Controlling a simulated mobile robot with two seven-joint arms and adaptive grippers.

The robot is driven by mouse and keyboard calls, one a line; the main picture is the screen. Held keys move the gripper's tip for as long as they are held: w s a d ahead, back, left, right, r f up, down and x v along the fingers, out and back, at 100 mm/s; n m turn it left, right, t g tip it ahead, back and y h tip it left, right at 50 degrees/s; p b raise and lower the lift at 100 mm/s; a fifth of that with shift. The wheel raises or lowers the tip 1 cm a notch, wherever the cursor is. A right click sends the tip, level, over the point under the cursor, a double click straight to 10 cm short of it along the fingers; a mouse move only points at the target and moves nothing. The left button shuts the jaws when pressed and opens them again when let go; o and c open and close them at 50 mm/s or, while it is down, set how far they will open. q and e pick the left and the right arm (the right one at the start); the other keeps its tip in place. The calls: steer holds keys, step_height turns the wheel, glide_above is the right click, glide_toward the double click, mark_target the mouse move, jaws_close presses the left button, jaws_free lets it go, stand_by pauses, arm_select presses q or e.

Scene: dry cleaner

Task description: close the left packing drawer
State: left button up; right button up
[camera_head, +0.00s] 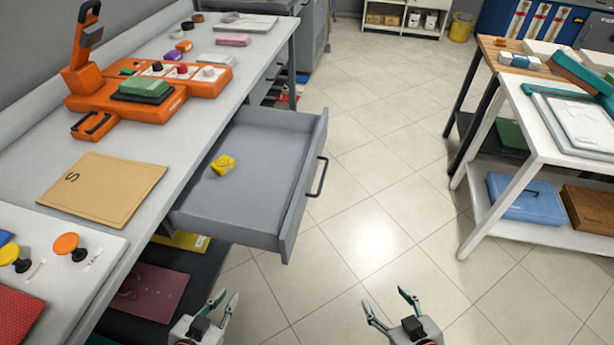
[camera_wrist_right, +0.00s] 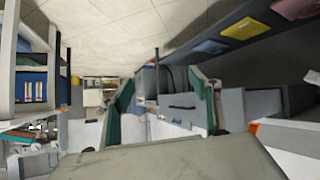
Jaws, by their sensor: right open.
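The left packing drawer (camera_head: 255,195) is a grey drawer pulled well out from under the long grey table on the left. Its front panel carries a dark bar handle (camera_head: 318,177). A small yellow object (camera_head: 222,165) lies inside the drawer. My left gripper (camera_head: 224,302) is open and empty, below and in front of the drawer in the head view. My right gripper (camera_head: 388,305) is open and empty over the floor, right of the drawer and apart from the handle. Its two fingers also show in the right wrist view (camera_wrist_right: 165,100).
The grey table (camera_head: 190,110) holds an orange device (camera_head: 150,90) and a tan folder (camera_head: 105,188). A lower shelf beneath carries a yellow item and a dark red item (camera_head: 150,292). A white table (camera_head: 530,130) stands at right. The tiled floor between is clear.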

steer(key=shift+s+d, duration=0.2)
steer(key=shift+d, duration=0.1)
